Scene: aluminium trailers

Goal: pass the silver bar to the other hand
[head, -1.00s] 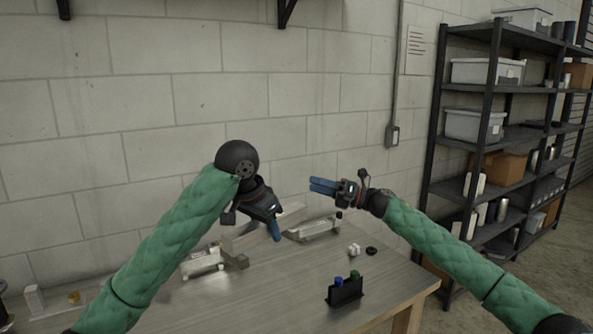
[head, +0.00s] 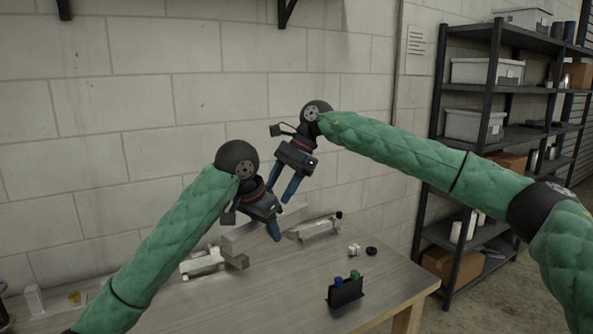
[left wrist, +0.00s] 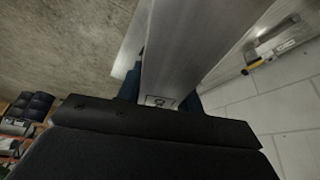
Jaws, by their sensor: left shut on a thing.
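The silver bar (head: 240,238) is a long straight metal bar, seen slanting behind my left gripper (head: 273,230) in the head view. The left gripper is shut on it; its fingers hide part of the bar. In the left wrist view the bar (left wrist: 185,45) runs up large from between the blue fingers. My right gripper (head: 279,192) points downward, just above and right of the left gripper. Its two blue fingers are apart with nothing between them, and it looks clear of the bar.
The metal table (head: 260,300) carries pale metal assemblies (head: 203,262) (head: 316,228) below and behind the bar. A black holder (head: 345,292) with blue and green tops, a white block (head: 354,249) and a black ring (head: 371,251) stand right. The front middle is clear.

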